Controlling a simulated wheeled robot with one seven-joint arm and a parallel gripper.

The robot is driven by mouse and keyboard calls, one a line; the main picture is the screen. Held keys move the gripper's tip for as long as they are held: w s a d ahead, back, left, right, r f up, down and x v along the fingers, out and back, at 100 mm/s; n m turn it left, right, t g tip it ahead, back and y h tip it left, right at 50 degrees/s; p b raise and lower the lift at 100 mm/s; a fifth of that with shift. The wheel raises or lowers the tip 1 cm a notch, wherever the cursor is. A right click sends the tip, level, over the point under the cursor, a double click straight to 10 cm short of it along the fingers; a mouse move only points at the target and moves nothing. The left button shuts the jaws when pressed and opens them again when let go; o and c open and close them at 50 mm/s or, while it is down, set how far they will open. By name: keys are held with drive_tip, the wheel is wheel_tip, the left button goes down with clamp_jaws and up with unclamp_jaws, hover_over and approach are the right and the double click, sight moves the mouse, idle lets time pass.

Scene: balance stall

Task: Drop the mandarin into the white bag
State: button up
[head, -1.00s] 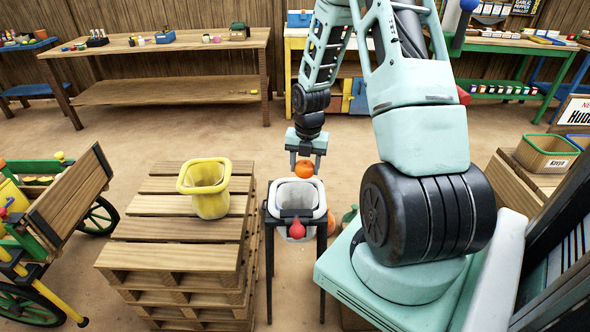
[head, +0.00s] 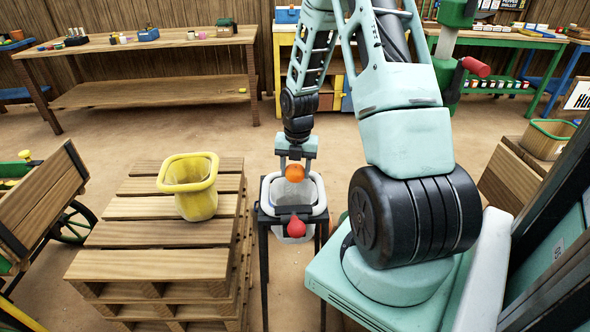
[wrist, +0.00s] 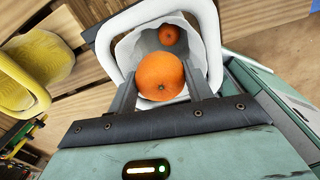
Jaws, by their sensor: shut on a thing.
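My gripper (head: 295,165) is shut on an orange mandarin (head: 295,173), which sits between the two fingers in the wrist view (wrist: 158,82). The white bag (head: 316,190) hangs open in a dark stand, its pale rim also showing in the wrist view (wrist: 103,40). The held mandarin is over the bag's mouth, toward its far side in the head view. A second, smaller-looking orange fruit (wrist: 168,35) shows inside the bag in the wrist view. The gripper and mandarin hide part of the bag's inside.
A yellow bag (head: 197,200) stands on stacked wooden pallets (head: 150,263) left of the white bag. A red drop-shaped piece (head: 294,227) is on the stand's front. A wooden cart (head: 40,205) stands at far left. Open floor lies behind the bag.

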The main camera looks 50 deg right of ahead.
sight(296, 179)
wheel_tip(296, 179, down, 4)
drive_tip(key=b, duration=0.3)
drive_tip(key=shift+b, duration=0.35)
drive_tip(key=o, duration=1.1)
drive_tip(key=shift+r, duration=0.1)
drive_tip(key=r+p, duration=0.1)
drive_tip(key=r, duration=0.4)
drive_tip(key=r+p, duration=0.1)
drive_tip(key=r, duration=0.5)
drive_tip(key=r+p, duration=0.1)
drive_tip(key=r, duration=0.5)
drive_tip(key=shift+s+d+r, duration=0.15)
drive_tip(key=shift+s, duration=0.2)
